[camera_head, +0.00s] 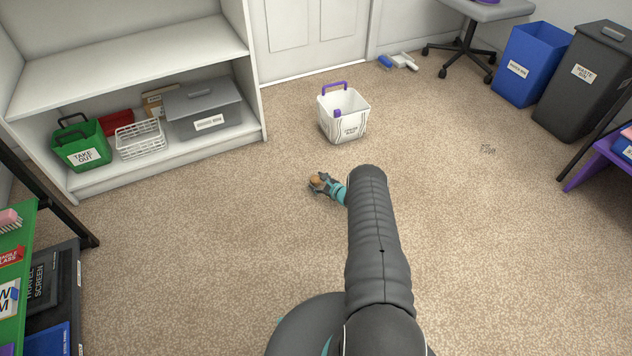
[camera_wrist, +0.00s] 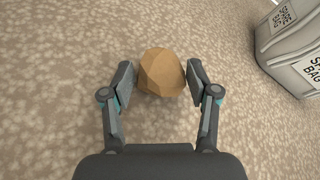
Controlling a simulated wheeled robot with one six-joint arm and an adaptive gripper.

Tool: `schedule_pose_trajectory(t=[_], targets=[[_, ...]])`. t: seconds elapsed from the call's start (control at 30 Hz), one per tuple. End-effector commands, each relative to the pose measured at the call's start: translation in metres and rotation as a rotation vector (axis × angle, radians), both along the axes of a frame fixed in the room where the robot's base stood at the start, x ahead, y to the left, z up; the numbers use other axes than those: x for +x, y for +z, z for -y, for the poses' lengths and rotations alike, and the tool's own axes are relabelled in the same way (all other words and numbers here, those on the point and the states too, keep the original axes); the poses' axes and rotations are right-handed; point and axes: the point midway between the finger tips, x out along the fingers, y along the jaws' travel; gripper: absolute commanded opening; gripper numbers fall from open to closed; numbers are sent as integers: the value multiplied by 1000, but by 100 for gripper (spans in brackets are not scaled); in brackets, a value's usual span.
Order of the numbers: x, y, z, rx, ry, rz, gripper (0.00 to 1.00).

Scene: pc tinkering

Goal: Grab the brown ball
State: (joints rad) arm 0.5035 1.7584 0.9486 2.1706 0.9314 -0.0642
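The brown ball (camera_wrist: 162,73) is faceted, and in the wrist view it sits between the two fingertips of my gripper (camera_wrist: 161,80). The fingers are spread, one on each side of the ball. The ball's edges come very near both finger pads, and I cannot tell whether they touch. In the head view the ball (camera_head: 318,180) is small and partly covered by my gripper (camera_head: 319,183), low over the carpet beyond the end of my dark arm. Whether the ball rests on the floor is not clear.
A white basket (camera_head: 343,117) with a purple handle stands on the carpet just beyond my gripper; its corner shows in the wrist view (camera_wrist: 290,50). A white shelf (camera_head: 130,60) is at the left. Blue (camera_head: 528,65) and dark (camera_head: 588,85) bins stand at the right.

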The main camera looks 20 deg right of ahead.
Motion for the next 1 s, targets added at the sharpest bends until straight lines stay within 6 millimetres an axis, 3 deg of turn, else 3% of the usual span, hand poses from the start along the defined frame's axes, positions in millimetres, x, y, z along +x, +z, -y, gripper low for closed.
schedule_pose_trajectory(t=[0.53, 0.87, 1.0], targets=[[0, 5, 0, 0, 0, 0, 38], [1, 46, 1, 0, 0, 1, 38], [7, 57, 31, -2, -2, 3, 38]])
